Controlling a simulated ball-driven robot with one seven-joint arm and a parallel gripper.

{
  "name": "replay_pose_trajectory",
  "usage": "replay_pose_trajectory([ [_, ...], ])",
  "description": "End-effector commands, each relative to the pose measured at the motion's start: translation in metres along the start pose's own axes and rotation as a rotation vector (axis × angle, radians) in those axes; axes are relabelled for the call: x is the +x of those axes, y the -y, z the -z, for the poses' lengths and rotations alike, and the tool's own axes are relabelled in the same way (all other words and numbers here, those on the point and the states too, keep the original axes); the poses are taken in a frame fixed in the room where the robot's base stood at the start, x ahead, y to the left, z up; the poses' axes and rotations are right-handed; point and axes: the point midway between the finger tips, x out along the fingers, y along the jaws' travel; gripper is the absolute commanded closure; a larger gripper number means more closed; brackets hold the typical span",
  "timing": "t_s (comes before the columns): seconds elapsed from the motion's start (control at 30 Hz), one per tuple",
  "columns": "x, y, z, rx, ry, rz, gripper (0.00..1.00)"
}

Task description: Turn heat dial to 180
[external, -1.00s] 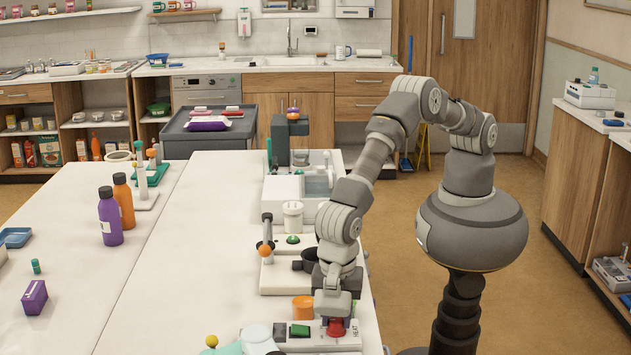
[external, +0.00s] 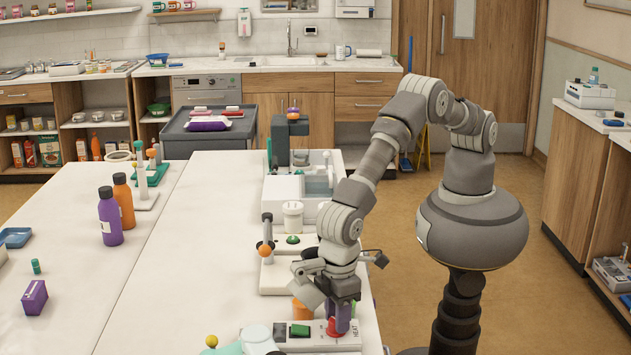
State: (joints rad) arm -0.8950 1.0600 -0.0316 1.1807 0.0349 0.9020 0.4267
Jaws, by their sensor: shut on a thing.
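The heat dial (external: 338,331) is a red knob on a white panel (external: 315,343) at the near right end of the table. The word HEAT is printed beside it; the scale numbers and the dial's setting are too small to read. My gripper (external: 337,321) points down over the knob and is shut on it. The fingers are partly hidden by the wrist and by a purple upright thing (external: 343,315) next to the knob.
A green button (external: 300,330) is on the same panel, left of the dial. An orange pot (external: 299,309) stands just behind the panel. A white jar (external: 293,216) stands farther back. The table's middle (external: 200,260) is clear.

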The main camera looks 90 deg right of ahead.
Motion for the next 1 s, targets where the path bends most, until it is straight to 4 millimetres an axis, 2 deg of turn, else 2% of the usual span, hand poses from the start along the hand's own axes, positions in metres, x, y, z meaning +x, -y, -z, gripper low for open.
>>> replay_pose_trajectory([
  [0.6, -0.0019, 0.0015, 0.0019, 0.527, -0.005, 0.003, 0.96],
  [1.0, -0.0020, 0.0023, 0.0021, 0.678, -0.005, 0.004, 0.96],
])
